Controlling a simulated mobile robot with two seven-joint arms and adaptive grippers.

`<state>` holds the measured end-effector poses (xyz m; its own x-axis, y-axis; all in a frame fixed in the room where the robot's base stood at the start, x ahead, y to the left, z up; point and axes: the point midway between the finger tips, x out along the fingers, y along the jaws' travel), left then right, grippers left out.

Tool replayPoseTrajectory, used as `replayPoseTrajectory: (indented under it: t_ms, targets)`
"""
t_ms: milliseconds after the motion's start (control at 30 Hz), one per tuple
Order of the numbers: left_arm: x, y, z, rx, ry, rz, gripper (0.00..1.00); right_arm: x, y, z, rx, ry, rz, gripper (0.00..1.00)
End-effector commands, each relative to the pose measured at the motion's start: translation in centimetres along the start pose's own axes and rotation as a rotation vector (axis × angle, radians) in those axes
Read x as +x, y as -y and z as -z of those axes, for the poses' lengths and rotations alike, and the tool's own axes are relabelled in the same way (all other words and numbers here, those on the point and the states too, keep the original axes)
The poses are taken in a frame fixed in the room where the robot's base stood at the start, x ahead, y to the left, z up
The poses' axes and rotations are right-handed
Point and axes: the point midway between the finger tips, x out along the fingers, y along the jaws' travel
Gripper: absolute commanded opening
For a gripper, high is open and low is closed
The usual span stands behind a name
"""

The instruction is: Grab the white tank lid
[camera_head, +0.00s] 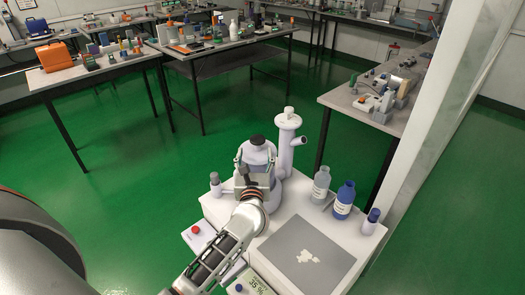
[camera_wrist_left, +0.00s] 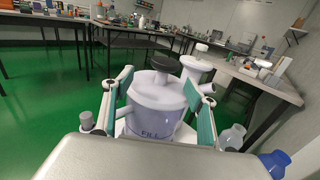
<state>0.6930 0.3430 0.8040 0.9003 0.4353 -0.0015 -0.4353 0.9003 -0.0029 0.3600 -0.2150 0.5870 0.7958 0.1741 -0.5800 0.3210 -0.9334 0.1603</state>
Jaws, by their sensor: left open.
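The white tank (camera_wrist_left: 158,118) stands on a white bench unit; blurred blue lettering shows on its front. Its white lid (camera_wrist_left: 150,84) is on top, with a black knob (camera_wrist_left: 166,65). In the head view the black knob (camera_head: 258,140) shows above my gripper, and the lid (camera_head: 258,152) is partly covered. My left gripper (camera_head: 255,157) is open in front of the tank. In the left wrist view its teal-padded fingers (camera_wrist_left: 158,78) are spread to the left and right of the tank and lid, with nothing held. I cannot tell whether they touch it. My right gripper is not in view.
A white column (camera_head: 287,135) with a side spout stands right behind the tank. A grey bottle (camera_head: 321,183) and a blue bottle (camera_head: 344,200) stand to the right. A grey panel (camera_head: 306,255) lies in front. A small capped post (camera_head: 215,184) is left of the tank. Cluttered tables stand behind.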

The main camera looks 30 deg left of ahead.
Motion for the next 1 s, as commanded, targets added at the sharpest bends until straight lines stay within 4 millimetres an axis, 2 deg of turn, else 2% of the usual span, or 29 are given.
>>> replayPoseTrajectory:
  t_ms: [500,633,833,867,1000]
  targets:
    - [6.2,0.8,0.0,0.005,0.002,0.0,0.57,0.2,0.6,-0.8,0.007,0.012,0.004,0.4]
    - [7.0,0.8,-0.1,0.004,0.002,0.0,0.57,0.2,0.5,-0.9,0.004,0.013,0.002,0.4]
    - [7.0,0.8,-0.1,0.003,0.002,0.0,0.57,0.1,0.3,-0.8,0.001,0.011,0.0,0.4]
    - [7.0,0.8,-0.1,0.003,0.002,0.0,0.55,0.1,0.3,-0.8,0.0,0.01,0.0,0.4]
    - [7.0,0.8,-0.1,0.003,0.002,0.0,0.18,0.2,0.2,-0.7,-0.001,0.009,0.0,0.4]
